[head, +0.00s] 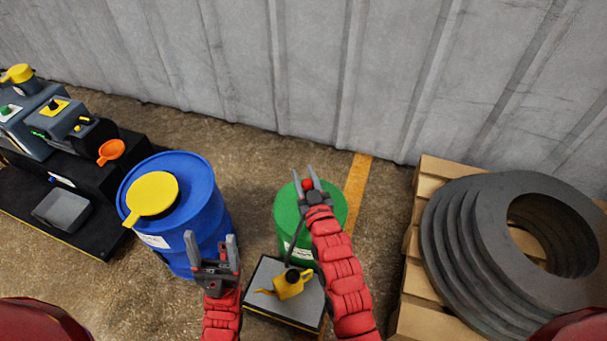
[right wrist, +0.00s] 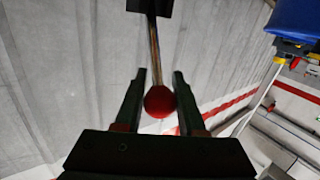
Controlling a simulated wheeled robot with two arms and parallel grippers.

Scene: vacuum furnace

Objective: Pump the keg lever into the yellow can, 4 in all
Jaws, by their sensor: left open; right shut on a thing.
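The green keg (head: 283,212) stands upright in the middle of the head view. Its lever has a red ball knob (head: 307,184), which also shows in the right wrist view (right wrist: 160,101) at the end of a metal rod (right wrist: 153,45). My right gripper (head: 308,178) is shut on the knob, and its arm hides part of the keg. The yellow can (head: 291,286) stands on a small grey-topped stand (head: 262,274) in front of the keg. A thin dark spout reaches down close to the can. My left gripper (head: 212,246) is open and empty, left of the can.
A blue drum (head: 205,205) with a yellow scoop-like lid (head: 153,194) on top stands left of the keg. A dark bench with equipment (head: 85,170) is at far left. Grey rings (head: 455,225) lie on a wooden pallet (head: 410,300) at right. A corrugated wall (head: 300,70) closes the back.

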